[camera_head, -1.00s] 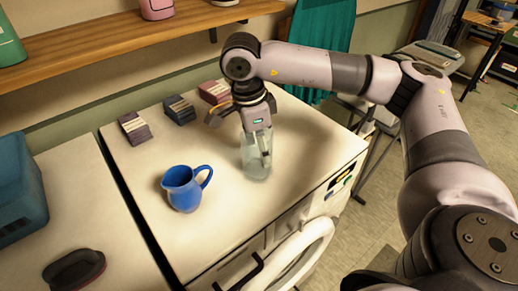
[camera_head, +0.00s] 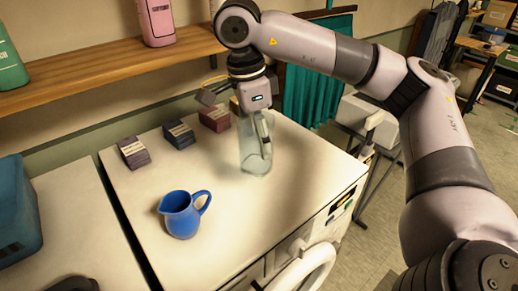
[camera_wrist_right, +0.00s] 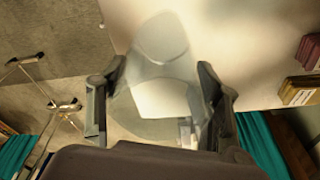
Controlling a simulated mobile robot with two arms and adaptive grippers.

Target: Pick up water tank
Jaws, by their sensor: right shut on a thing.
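The clear, see-through water tank (camera_head: 250,152) hangs upright in my right gripper (camera_head: 262,125), above the white top of the machine. One finger shows along its near right side in the head view. In the right wrist view the tank (camera_wrist_right: 166,80) sits between the two fingers of the gripper (camera_wrist_right: 160,70), which are closed on its sides. Its base appears to be clear of the top. My left gripper is not in view.
A blue jug (camera_head: 180,216) stands on the white top (camera_head: 225,210), left of the tank. Several small stacked blocks (camera_head: 180,134) lie behind. A wooden shelf (camera_head: 110,68) runs along the wall, with a pink container (camera_head: 157,22) on it. The top's front middle is clear.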

